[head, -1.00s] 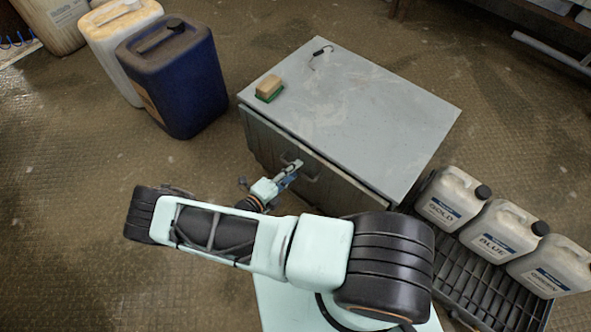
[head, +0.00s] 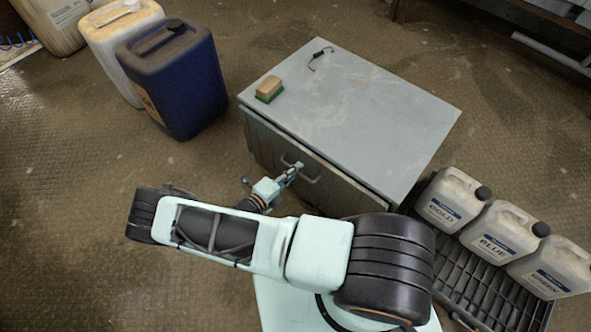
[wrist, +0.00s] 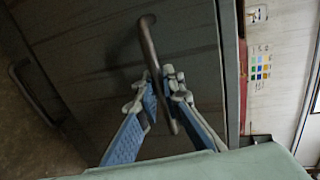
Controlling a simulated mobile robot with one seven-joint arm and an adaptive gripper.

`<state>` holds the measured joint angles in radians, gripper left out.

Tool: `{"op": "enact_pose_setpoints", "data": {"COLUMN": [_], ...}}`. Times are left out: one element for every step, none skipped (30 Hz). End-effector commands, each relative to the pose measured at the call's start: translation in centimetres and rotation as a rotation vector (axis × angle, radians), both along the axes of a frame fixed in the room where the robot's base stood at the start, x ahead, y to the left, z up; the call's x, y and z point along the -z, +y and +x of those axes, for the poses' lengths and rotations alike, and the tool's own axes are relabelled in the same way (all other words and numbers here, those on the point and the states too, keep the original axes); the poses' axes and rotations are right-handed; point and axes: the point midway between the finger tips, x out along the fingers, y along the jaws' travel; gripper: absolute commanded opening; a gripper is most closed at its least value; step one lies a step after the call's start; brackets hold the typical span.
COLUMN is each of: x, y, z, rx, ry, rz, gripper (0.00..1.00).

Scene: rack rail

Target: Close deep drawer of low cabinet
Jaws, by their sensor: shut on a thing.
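The low grey cabinet (head: 372,115) stands in the middle of the head view, its front facing my arm. My gripper (head: 296,170) is at the cabinet's front, at a dark bar handle (head: 312,181). In the wrist view, the handle (wrist: 148,45) passes between the two blue-padded fingers of my gripper (wrist: 163,100), which are shut on it. The front panel (wrist: 90,50) behind the handle fills much of the wrist view. A second handle (wrist: 32,92) shows at the left there. I cannot tell how far any drawer stands out.
A sponge (head: 269,89) and a dark hooked item (head: 320,55) lie on the cabinet top. A blue jerrycan (head: 178,85) and a white one (head: 112,45) stand at the left. Labelled cans (head: 494,238) sit by a black rack (head: 455,275) at the right.

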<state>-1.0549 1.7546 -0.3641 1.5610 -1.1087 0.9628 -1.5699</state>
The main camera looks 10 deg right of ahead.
Motion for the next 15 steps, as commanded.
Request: {"op": "enact_pose_setpoints", "data": {"x": [0.0, 0.0, 0.0, 0.1, 0.1, 0.1, 0.1, 0.1, 0.0, 0.0, 0.0, 0.0, 0.0, 0.0, -0.1], "y": [-0.1, -0.2, -0.5, -0.8, -1.2, -1.6, -1.9, -2.1, -2.1, -2.1, -2.1, -2.1, -2.1, -2.1, -2.1], "z": [0.1, 0.2, 0.4, 0.6, 0.9, 1.2, 1.4, 1.6, 1.7, 1.7, 1.7, 1.7, 1.7, 1.7, 1.7], "rx": [0.0, 0.001, 0.001, 0.001, 0.002, 0.002, 0.002, 0.001, 0.0, -0.001, -0.001, -0.002, -0.002, -0.002, -0.002], "ry": [0.0, -0.001, -0.001, -0.002, -0.002, -0.002, -0.001, -0.001, 0.0, 0.0, -0.002, -0.002, -0.002, -0.002, -0.002], "rz": [0.0, 0.0, 0.0, -0.001, -0.001, -0.001, 0.0, 0.0, 0.0, 0.0, 0.0, 0.0, -0.001, -0.001, -0.001], "gripper": [0.0, 0.0, 0.0, 0.0, 0.0, 0.0, 0.0, 0.0, 0.0, 0.0, 0.0, 0.0, 0.0, 0.0, 0.0]}}
